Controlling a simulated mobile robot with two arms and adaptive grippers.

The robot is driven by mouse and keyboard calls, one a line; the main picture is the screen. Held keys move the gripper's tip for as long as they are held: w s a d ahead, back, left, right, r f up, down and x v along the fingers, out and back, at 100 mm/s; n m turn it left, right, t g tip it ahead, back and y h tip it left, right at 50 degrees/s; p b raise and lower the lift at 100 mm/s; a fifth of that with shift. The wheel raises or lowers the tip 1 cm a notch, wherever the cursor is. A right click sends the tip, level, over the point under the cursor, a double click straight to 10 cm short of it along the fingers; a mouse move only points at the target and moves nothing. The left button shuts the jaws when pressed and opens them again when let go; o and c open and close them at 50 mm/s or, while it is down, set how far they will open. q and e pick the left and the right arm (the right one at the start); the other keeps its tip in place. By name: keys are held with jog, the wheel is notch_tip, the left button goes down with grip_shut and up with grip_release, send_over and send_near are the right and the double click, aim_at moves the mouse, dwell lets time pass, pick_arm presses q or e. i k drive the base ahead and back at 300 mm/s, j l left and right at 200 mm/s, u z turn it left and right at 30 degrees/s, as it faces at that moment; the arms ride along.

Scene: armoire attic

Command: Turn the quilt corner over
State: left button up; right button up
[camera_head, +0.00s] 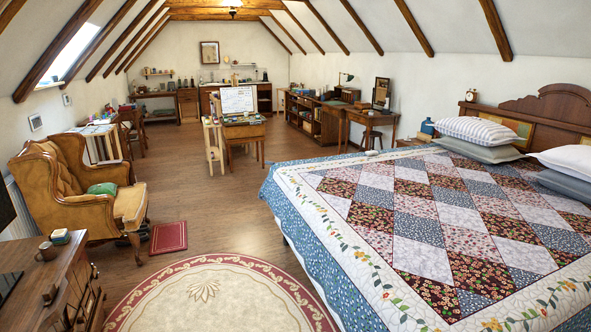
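A patchwork quilt (422,217) lies spread flat over the bed at the right. It has a diamond pattern in white, blue, pink and dark floral patches, a cream border with a flower vine, and a blue outer edge. Its far left corner (283,172) hangs over the bed edge and looks unfolded. The near edge runs out of the bottom of the view, so the near corners are hidden. Neither of my grippers shows in the head view.
Striped and grey pillows (484,131) lie by the wooden headboard (541,114). A round rug (215,296) covers the floor left of the bed. A leather armchair (82,196), small red mat (168,237) and wooden cabinet (55,268) stand left. Wooden floor (220,205) between is clear.

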aim_at(293, 172)
jog(key=i+j+u, duration=0.35)
jog(key=i, duration=0.8)
jog(key=i+u, duration=0.3)
jog(key=i, duration=0.9)
jog(key=i+z, duration=0.1)
jog(key=i, duration=0.45)
jog(key=i+j+z, duration=0.1)
jog(key=i, duration=0.4)
jog(key=i+j, duration=0.15)
jog(key=i, duration=0.4)
jog(key=i+j+z, duration=0.15)
jog(key=i, duration=0.35)
jog(key=i+j+z, duration=0.15)
jog(key=i+z, duration=0.3)
jog(key=i+j+z, duration=0.2)
jog(key=z, duration=0.25)
jog(key=i+j+z, duration=0.3)
jog(key=z, duration=0.2)
jog(key=i+j+z, duration=0.15)
jog(key=j+z, duration=0.3)
jog(key=i+j+z, duration=0.1)
jog(key=j+z, duration=0.35)
jog(key=j, duration=0.15)
